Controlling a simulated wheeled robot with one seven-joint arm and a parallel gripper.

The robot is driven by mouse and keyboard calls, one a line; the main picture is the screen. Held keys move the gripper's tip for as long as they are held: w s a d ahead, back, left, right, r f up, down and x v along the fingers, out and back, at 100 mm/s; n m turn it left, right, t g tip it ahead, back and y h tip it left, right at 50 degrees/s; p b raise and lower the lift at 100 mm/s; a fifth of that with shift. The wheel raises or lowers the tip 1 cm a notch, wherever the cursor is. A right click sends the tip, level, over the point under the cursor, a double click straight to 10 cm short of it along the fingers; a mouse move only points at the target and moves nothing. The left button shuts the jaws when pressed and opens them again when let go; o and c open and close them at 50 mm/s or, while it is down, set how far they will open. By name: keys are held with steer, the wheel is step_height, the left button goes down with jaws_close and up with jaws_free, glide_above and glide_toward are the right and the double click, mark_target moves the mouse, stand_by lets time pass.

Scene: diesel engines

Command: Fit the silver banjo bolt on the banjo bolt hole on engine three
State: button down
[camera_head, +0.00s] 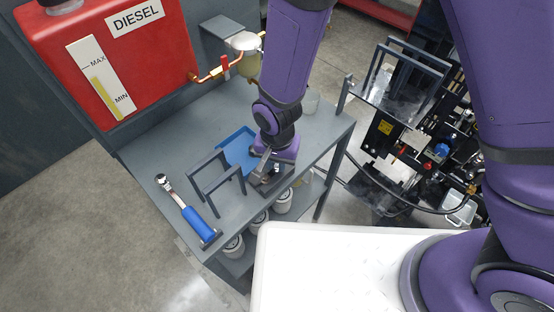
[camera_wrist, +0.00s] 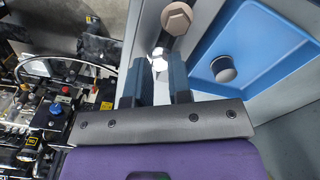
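My gripper (camera_wrist: 160,68) is over the grey table, at the right of the blue tray (camera_wrist: 245,40). Its two dark blue fingers are a small gap apart. A small shiny silver piece, which looks like the silver banjo bolt (camera_wrist: 160,63), fills the gap between the fingertips. Its lower part is hidden by the fingers. In the head view my gripper (camera_head: 267,178) is small and the bolt cannot be made out. A bronze hex-headed bolt (camera_wrist: 176,18) is just beyond the fingertips. The engine (camera_head: 410,150) is at the right; its bolt hole cannot be made out.
A dark round piece with a grey top (camera_wrist: 223,68) is in the tray. A grey frame stand (camera_head: 215,182) and a blue-handled wrench (camera_head: 195,220) are on the table (camera_head: 165,150). A red diesel tank (camera_head: 150,55) stands behind. White pots sit on the lower shelf.

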mark_target(277, 166)
steer(key=shift+r, duration=0.1)
steer(key=shift+r, duration=3.4)
